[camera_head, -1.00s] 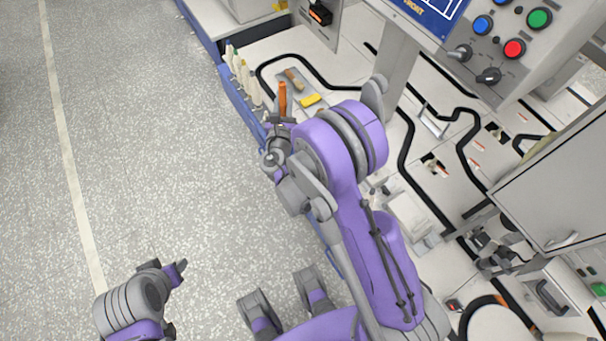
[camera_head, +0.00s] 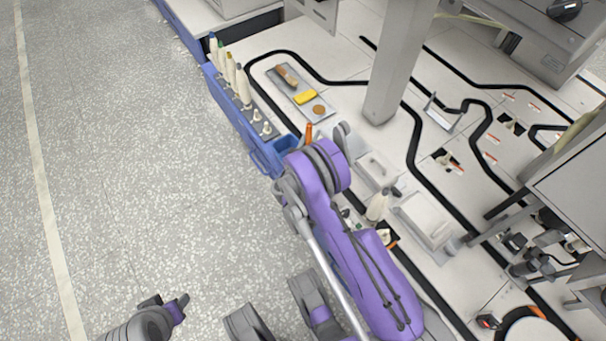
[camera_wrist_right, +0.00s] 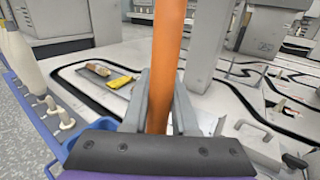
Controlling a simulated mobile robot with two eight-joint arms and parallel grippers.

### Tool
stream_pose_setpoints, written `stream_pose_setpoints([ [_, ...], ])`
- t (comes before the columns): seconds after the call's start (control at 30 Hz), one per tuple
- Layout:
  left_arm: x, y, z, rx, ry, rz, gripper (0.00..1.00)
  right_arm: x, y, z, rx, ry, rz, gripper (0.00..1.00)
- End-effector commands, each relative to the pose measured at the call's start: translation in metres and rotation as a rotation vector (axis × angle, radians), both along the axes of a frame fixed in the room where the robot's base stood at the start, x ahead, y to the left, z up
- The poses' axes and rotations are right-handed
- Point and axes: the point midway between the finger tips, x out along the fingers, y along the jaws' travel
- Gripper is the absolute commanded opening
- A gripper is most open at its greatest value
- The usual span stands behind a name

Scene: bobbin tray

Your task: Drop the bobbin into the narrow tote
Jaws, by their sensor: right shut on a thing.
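The orange bobbin (camera_wrist_right: 168,50) stands upright between the fingers of my right gripper (camera_wrist_right: 160,105), which is shut on it. In the head view only a short part of the bobbin (camera_head: 309,132) shows above my purple wrist, and the right fingers are mostly hidden. A narrow blue tote (camera_head: 263,158) sits at the end of the bobbin rack, just left of my right wrist; the wrist covers part of it. The held bobbin appears close to the tote's right side. My left gripper (camera_head: 165,303) is low at the left, over the floor, its jaw opening unclear.
A blue-edged rack (camera_head: 232,108) holds several pale bobbins with coloured tips and some bare pegs. A grey tray (camera_head: 318,117) with a brush, a yellow item and a round brown piece lies behind it. A grey post (camera_head: 396,75) stands to the right. The floor at left is clear.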

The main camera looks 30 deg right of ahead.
Motion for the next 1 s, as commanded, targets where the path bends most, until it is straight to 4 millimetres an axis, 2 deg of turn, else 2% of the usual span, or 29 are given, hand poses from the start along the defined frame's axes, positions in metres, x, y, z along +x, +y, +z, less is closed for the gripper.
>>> stream_pose_setpoints([
  [0.1, 0.002, 0.0, -0.008, 0.0, 0.0, 0.0, 0.5, 0.001, 0.0, -0.017, 0.0, 0.0, 0.001, 0.0],
  [0.3, 0.003, 0.0, -0.014, 0.0, -0.001, 0.0, 0.5, 0.001, 0.0, -0.035, 0.0, 0.0, 0.001, 0.0],
  [0.7, 0.003, 0.0, -0.015, 0.0, -0.001, 0.0, 0.5, 0.0, 0.001, -0.04, 0.0, 0.0, 0.002, 0.0],
  [0.73, 0.003, 0.0, -0.015, 0.0, -0.001, 0.0, 0.5, 0.0, 0.001, -0.04, 0.0, 0.0, 0.002, 0.3],
  [0.9, 0.003, 0.0, -0.015, 0.0, -0.001, 0.0, 0.5, 0.0, 0.001, -0.04, 0.0, 0.0, 0.002, 0.6],
  [1.0, 0.003, 0.0, -0.015, 0.0, -0.001, 0.0, 0.5, 0.0, 0.0, -0.04, 0.0, 0.0, 0.002, 0.61],
])
